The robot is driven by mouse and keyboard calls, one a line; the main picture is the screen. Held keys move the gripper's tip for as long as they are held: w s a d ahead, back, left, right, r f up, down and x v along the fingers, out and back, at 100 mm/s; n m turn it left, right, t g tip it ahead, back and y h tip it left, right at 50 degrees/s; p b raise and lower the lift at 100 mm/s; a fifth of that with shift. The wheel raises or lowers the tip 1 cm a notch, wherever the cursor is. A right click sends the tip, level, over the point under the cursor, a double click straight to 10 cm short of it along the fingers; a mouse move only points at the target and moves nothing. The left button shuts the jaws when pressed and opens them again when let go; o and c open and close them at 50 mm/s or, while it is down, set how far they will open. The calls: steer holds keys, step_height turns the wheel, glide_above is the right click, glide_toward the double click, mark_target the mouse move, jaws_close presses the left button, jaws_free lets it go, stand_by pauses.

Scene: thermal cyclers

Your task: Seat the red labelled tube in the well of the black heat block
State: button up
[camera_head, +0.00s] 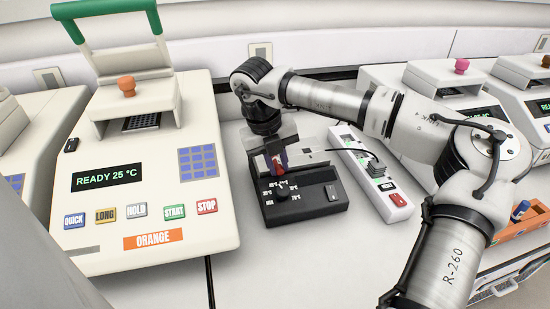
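The black heat block (310,202) sits on the bench in the middle, with a dial and white temperature markings on its top. My gripper (278,160) points down over the back left part of the block. A small red and blue piece, which looks like the red labelled tube (277,165), shows between the fingers, and the gripper seems shut on it. The tube looks roughly upright. Its lower end is close to the block's top; I cannot tell whether it is in a well. The gripper hides the back of the block.
A large cycler labelled ORANGE (152,240), reading READY 25 °C, stands close on the left with its lid raised. A white power strip (382,185) lies right of the block. More cyclers stand at the right. An orange rack (522,224) with a blue-capped tube is at the right edge.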

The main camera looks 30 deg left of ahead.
mark_target(277, 169)
jaws_close()
steer(key=w+d+v, duration=0.1)
steer(key=v, duration=0.8)
steer(key=w+d+r+v, duration=0.1)
steer(key=w+d+v, duration=0.1)
steer(key=v, duration=0.8)
steer(key=shift+r+b, duration=0.3)
steer(key=shift+w, duration=0.15)
